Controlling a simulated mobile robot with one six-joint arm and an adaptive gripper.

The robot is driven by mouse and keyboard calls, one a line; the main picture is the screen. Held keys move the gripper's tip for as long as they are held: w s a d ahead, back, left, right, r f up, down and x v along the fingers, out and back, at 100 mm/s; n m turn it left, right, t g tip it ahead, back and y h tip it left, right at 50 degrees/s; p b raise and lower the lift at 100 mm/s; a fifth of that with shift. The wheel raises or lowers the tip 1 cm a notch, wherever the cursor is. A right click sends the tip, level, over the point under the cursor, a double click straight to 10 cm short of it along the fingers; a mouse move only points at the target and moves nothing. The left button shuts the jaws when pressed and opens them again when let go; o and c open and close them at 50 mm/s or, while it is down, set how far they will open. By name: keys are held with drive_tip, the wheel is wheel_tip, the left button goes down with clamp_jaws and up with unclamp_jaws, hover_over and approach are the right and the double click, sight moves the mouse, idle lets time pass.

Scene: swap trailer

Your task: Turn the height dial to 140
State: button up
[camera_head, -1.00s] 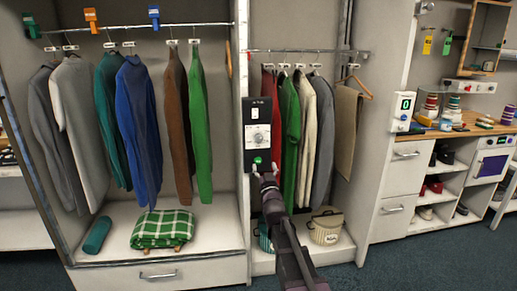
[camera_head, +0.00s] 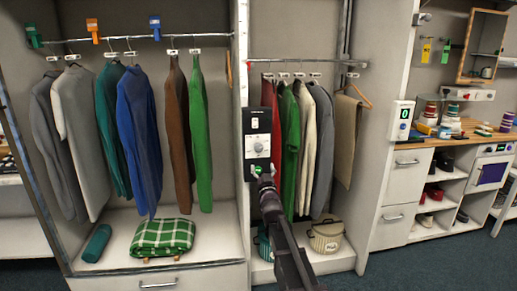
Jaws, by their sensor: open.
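A black control panel (camera_head: 257,128) is mounted upright on the post between the two wardrobe bays. A round silver-white dial (camera_head: 258,147) sits in its middle; its markings are too small to read. A green button (camera_head: 257,170) is on the panel below the dial. My gripper (camera_head: 261,173) is at the lower part of the panel, below the dial and apart from it. It is open and holds nothing that I can see. Whether its fingers touch the panel cannot be told.
Clothes hang on rails in the left bay (camera_head: 62,250) and right bay, close beside the panel. A green checked blanket (camera_head: 163,237) lies at lower left. A basket (camera_head: 326,236) stands right of my arm. A white display box (camera_head: 401,120) is on the right-hand panel.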

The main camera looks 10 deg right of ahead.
sight(259, 149)
drive_tip(key=p+x, duration=0.3)
drive_tip(key=x, duration=0.6)
drive_tip(key=shift+w+r, duration=0.15)
drive_tip(key=shift+w, duration=0.2)
drive_tip(key=c, duration=1.1)
